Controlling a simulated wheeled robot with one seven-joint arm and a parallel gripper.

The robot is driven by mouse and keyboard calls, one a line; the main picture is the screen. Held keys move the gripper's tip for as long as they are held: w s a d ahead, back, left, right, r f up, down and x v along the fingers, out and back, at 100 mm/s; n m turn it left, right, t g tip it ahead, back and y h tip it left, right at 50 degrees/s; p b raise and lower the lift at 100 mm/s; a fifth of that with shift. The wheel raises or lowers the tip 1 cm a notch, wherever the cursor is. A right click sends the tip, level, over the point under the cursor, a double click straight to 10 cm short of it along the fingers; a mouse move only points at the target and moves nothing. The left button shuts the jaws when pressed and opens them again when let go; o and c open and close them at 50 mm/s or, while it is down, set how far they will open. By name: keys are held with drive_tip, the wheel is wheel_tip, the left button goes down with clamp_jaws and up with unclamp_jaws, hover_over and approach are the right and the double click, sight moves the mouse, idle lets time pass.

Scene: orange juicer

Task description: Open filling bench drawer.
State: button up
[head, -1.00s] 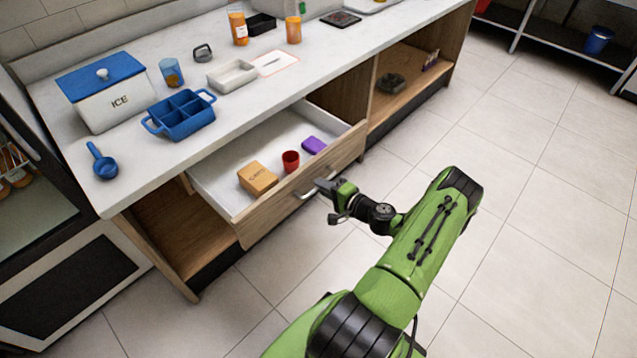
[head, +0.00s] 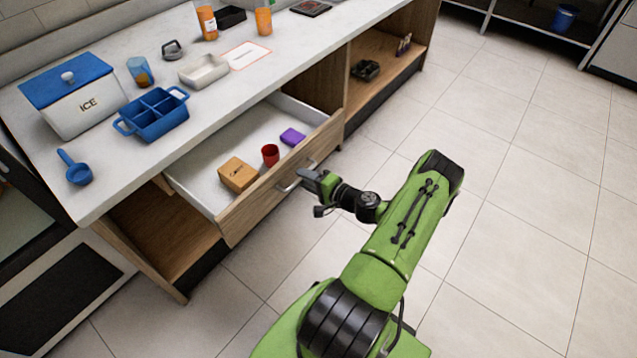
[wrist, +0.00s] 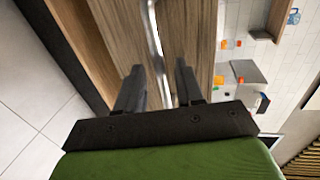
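The filling bench drawer (head: 215,178) is pulled out from under the white counter, with its white inside showing. Its wooden front carries a metal bar handle (head: 289,184). A tan box (head: 238,175), a red cup (head: 270,155) and a purple block (head: 292,137) are in the drawer. My gripper (head: 308,178) is at the handle, in front of the drawer. In the wrist view, the two dark fingers of my gripper (wrist: 158,80) stand apart, and the bar handle (wrist: 153,35) runs between them with space beside it. Whether a finger touches the bar is unclear.
The counter (head: 110,185) holds an ice box (head: 85,105), a blue caddy (head: 150,128), a blue scoop (head: 77,170) and a white tray (head: 203,72). Open shelves flank the drawer below. The tiled floor (head: 500,160) to the right is clear.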

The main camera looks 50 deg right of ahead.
drive_tip(key=p+v, duration=0.2)
drive_tip(key=v, duration=1.3)
drive_tip(key=shift+a, duration=0.1)
drive_tip(key=w+a+r+n+g+y+p, duration=0.2)
drive_tip(key=w+a+r+n+g, duration=0.35)
drive_tip(key=a+r, duration=0.35)
drive_tip(key=w+a+r+n+g+y+p, duration=0.25)
drive_tip(key=w+a+r+n+g, duration=0.2)
drive_tip(key=a+r+n, duration=0.4)
drive_tip(key=s+a+r+n+g+h+p, duration=0.25)
drive_tip(key=a+r, duration=0.55)
drive_tip(key=r, duration=0.5)
drive_tip(key=s+a+r+t+h+p, duration=0.1)
drive_tip(key=s+a+r, duration=0.1)
drive_tip(key=s+r, duration=0.2)
drive_tip(key=s+a+r+n+t+h+p, duration=0.1)
drive_tip(key=s+a+r, duration=0.2)
drive_tip(key=s, duration=0.3)
drive_tip(key=shift+s+r+h, duration=0.25)
drive_tip(key=shift+r+h, duration=0.05)
drive_tip(key=shift+r, duration=0.4)
